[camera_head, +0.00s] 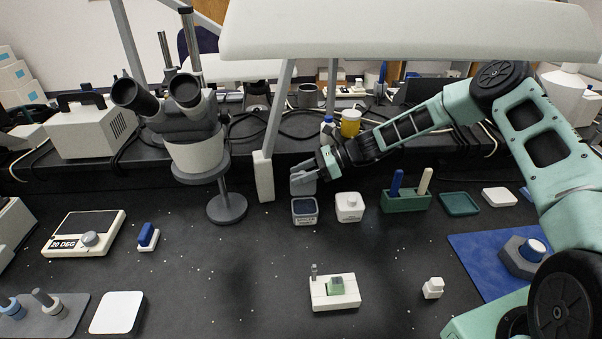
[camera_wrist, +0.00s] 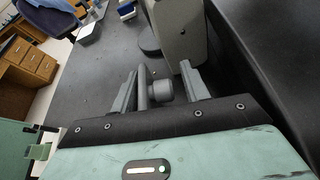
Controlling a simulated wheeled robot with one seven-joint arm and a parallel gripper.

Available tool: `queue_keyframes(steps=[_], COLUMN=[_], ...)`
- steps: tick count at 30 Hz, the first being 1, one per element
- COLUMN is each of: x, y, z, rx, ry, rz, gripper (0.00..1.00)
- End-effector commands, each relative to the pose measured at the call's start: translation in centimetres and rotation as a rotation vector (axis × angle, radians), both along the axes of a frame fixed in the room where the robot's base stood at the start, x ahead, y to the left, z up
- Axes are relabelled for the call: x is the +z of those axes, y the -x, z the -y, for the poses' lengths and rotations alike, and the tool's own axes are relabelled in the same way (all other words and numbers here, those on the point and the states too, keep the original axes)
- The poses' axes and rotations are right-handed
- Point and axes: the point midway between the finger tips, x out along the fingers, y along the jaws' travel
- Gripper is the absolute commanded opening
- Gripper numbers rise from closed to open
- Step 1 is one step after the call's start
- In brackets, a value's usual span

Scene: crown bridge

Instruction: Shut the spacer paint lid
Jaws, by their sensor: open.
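The spacer paint pot (camera_head: 305,211) is a small grey box with a dark blue top and a printed front label, standing at the back middle of the bench. Its grey lid (camera_head: 306,187) stands raised at the pot's rear edge, partly covered by my gripper (camera_head: 300,176). My gripper is open at the lid, reaching in from the right. In the wrist view my gripper (camera_wrist: 160,88) has its fingers apart, with a grey upright piece and round knob (camera_wrist: 161,90) between them, probably the lid. Whether the fingers touch it is unclear. The pot body is not discernible there.
A white pot (camera_head: 349,208) stands just right of the paint pot. The lamp post's pale foot (camera_head: 264,177) and the microscope stand (camera_head: 227,208) are close on the left. A green holder (camera_head: 405,201) is further right. The bench in front is clear before a white block (camera_head: 334,294).

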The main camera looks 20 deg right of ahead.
Motion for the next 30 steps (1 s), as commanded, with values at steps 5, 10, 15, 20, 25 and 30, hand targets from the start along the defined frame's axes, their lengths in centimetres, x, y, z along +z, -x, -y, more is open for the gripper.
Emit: queue_keyframes(steps=[5, 10, 15, 20, 25, 30], x=[0.0, 0.02, 0.03, 0.05, 0.07, 0.11], y=[0.0, -0.04, -0.11, -0.16, -0.2, -0.23], z=[0.01, 0.04, 0.11, 0.22, 0.39, 0.65], rx=[0.0, -0.001, -0.003, -0.005, -0.007, -0.007], ry=[0.0, 0.0, 0.001, 0.003, 0.004, 0.007], rz=[0.0, 0.001, 0.003, 0.006, 0.012, 0.023], gripper=[0.4, 0.0, 0.0, 0.0, 0.0, 0.0])
